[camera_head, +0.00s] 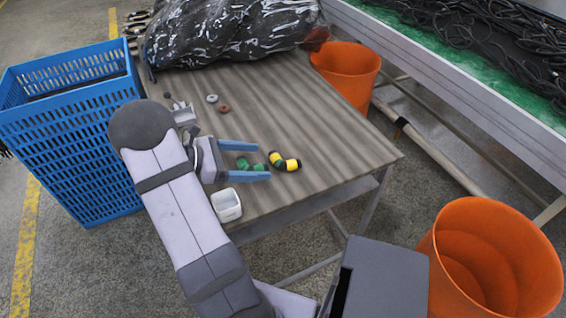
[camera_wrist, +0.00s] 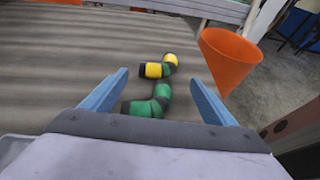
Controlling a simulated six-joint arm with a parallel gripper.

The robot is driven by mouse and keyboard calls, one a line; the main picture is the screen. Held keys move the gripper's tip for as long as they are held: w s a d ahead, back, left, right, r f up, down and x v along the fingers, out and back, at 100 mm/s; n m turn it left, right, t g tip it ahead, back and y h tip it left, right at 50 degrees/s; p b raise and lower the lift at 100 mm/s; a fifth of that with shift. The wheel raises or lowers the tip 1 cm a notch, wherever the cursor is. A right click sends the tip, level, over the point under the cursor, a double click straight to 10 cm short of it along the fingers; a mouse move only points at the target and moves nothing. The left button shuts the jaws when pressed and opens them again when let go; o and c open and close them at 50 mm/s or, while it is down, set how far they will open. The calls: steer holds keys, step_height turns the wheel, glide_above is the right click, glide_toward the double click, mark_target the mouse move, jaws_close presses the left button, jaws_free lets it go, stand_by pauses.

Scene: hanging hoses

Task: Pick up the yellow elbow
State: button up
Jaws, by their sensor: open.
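The yellow elbow is just beyond the fingertips in the head view.
A white cup (camera_head: 226,205) stands at the table's front edge. Two small rings (camera_head: 224,108) lie farther back. A black plastic bag (camera_head: 235,35) covers the back. A blue crate (camera_head: 75,130) is at left. Orange bins (camera_head: 346,75) stand beyond the right edge.

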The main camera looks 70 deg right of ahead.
mark_target(277, 161)
steer(key=shift+x, duration=2.55)
steer(key=shift+c, duration=0.2)
steer(key=c, duration=1.1)
